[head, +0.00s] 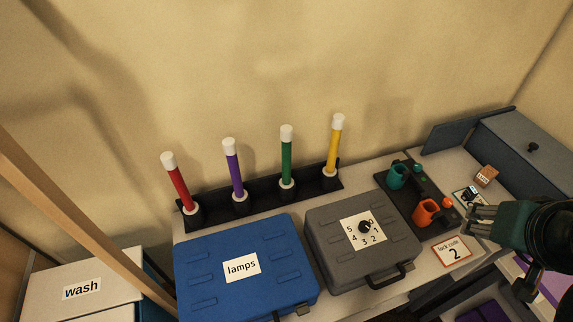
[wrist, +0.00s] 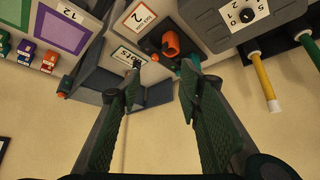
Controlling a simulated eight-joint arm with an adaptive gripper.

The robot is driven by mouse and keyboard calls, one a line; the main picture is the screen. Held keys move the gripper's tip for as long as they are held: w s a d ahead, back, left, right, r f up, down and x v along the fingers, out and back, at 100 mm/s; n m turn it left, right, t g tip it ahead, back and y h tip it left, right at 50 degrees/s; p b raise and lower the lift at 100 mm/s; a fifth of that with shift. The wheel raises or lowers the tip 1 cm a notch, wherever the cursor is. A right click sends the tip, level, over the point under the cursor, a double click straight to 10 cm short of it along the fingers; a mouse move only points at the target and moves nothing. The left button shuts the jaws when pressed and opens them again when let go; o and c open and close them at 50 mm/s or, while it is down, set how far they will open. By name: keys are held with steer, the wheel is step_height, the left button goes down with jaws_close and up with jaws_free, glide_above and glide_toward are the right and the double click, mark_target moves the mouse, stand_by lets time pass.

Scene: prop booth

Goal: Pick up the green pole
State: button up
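The green pole (head: 287,160) has a white cap and stands upright in a white-ringed socket of the black rack (head: 262,200) at the back of the table. It stands between the purple pole (head: 234,170) and the yellow pole (head: 333,147). My gripper (head: 474,219) is well to the right of it in the head view, near the orange cup. In the wrist view my gripper (wrist: 160,78) has its two fingers spread apart with nothing between them.
A red pole (head: 179,184) stands at the rack's left end. In front are a blue lamps case (head: 215,290) and a grey dial case (head: 330,243). A dark tray (head: 412,190) holds teal and orange cups. A grey box (head: 520,145) stands at right.

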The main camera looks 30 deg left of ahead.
steer(key=w+a+r+n+g+y+p, duration=0.1)
steer(key=w+a+r+n+p, duration=0.1)
steer(key=w+a+r+n, duration=0.3)
steer(key=w+a+r+n+g+p, duration=0.1)
steer(key=w+a+r+g+p, duration=0.2)
steer(key=a, duration=0.4)
steer(key=n+g+h+p, duration=0.1)
steer(key=n+g+p, duration=0.2)
steer(key=n+p, duration=0.8)
glide_above(286, 128)
steer(key=b, duration=0.1)
steer(key=shift+n, duration=0.5)
step_height(286, 128, down, 6)
steer(key=shift+a+f, duration=0.1)
steer(key=shift+f, duration=0.05)
step_height(286, 128, down, 4)
steer(key=shift+f, duration=0.55)
steer(key=shift+f, duration=1.3)
